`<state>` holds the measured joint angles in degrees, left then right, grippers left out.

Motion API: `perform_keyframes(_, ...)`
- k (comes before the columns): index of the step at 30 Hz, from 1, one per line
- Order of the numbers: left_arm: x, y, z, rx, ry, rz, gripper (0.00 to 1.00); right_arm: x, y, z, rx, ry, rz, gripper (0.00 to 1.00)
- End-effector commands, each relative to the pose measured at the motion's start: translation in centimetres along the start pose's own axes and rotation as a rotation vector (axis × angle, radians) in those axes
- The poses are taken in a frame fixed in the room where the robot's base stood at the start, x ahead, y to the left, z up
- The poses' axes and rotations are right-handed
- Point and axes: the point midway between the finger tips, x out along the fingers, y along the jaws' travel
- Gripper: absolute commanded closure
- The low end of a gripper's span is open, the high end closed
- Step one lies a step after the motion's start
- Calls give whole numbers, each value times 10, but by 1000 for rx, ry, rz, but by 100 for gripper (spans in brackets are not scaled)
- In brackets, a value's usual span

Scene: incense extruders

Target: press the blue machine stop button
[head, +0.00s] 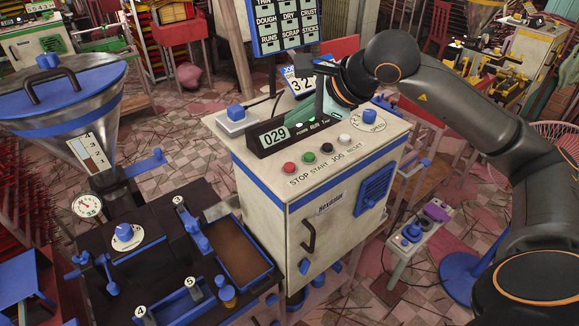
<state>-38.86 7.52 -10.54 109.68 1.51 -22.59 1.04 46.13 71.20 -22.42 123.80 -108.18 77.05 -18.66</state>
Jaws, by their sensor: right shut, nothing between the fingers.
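The blue-trimmed white machine cabinet (262,190) stands in the middle of the head view. Its red stop button (289,168) is at the left end of a button row on the top, above the printed word STOP, and is uncovered. My right gripper (318,98) is shut and empty. It hangs over the back of the cabinet top, behind the counter display (275,137), up and to the right of the stop button and apart from it. The display partly hides what lies below the gripper. My left gripper is not in view.
A green start button (309,157), a black jog button (326,147) and a white reset button (344,139) continue the row. A blue speed knob (370,115) is at right. A blue-lidded hopper (60,95) stands at left. The cabinet top's front strip is clear.

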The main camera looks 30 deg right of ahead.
Motion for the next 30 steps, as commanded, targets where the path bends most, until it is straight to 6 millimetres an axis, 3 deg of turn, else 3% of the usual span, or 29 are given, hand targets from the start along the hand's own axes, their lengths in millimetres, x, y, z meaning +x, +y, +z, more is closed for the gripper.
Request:
perform_keyframes(15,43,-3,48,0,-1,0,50,51,37,-37,0,0,0,100)
perform_keyframes(30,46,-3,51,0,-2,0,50,54,40,-39,0,-1,0,100)
